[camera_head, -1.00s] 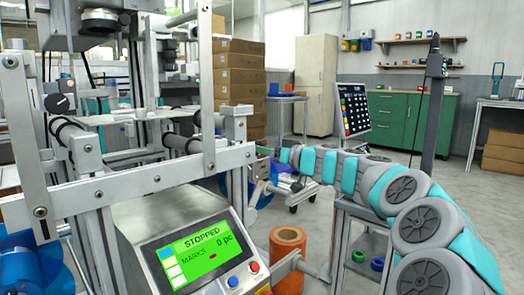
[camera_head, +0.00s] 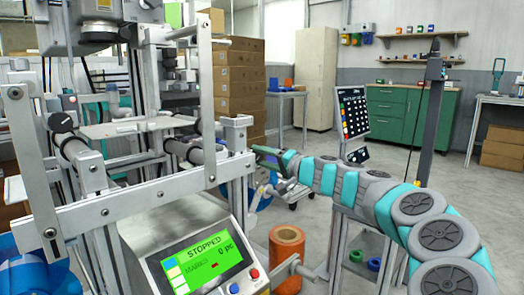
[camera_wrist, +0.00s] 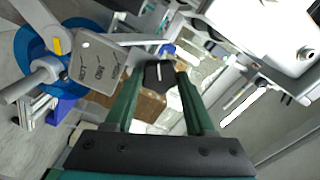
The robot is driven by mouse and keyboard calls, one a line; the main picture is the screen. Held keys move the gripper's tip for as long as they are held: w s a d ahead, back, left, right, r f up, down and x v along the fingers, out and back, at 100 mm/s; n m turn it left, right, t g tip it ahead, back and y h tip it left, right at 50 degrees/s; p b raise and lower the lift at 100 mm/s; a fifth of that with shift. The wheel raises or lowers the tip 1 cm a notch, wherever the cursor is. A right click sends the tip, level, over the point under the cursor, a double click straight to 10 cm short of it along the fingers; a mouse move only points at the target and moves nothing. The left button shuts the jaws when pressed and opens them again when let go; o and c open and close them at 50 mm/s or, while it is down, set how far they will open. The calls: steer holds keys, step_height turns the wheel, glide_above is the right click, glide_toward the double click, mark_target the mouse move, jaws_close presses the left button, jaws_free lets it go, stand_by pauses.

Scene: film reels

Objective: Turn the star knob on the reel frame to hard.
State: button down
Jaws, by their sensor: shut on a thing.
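The star knob (camera_wrist: 160,76) is dark, with a white mark on its face, and sits between the two green fingers of my gripper (camera_wrist: 160,88) in the wrist view. The fingers are closed on its sides. A grey plate (camera_wrist: 95,62) with several short lines and small lettering lies left of the knob; I cannot read the words surely. In the head view the reel frame (camera_head: 130,190) stands at the left, and my gripper (camera_head: 264,155) reaches its right side. The knob is hidden there.
A panel with a green screen (camera_head: 205,252) reads STOPPED. An orange roll (camera_head: 287,255) stands below my arm. A blue reel (camera_wrist: 38,52) and its shaft are left of the plate in the wrist view. Open floor (camera_head: 400,185) lies at the right.

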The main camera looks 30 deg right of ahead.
steer(key=m+p, duration=0.3)
steer(key=shift+r+m, duration=0.2)
steer(key=shift+m, duration=0.1)
steer(key=shift+f+m+p, duration=0.2)
steer(key=shift+m+p, duration=0.75)
steer(key=shift+m, duration=0.55)
steer(key=shift+c, duration=1.2)
jaws_free()
steer(key=v, duration=0.7)
steer(key=shift+s+d, duration=0.2)
steer(key=shift+s, duration=0.15)
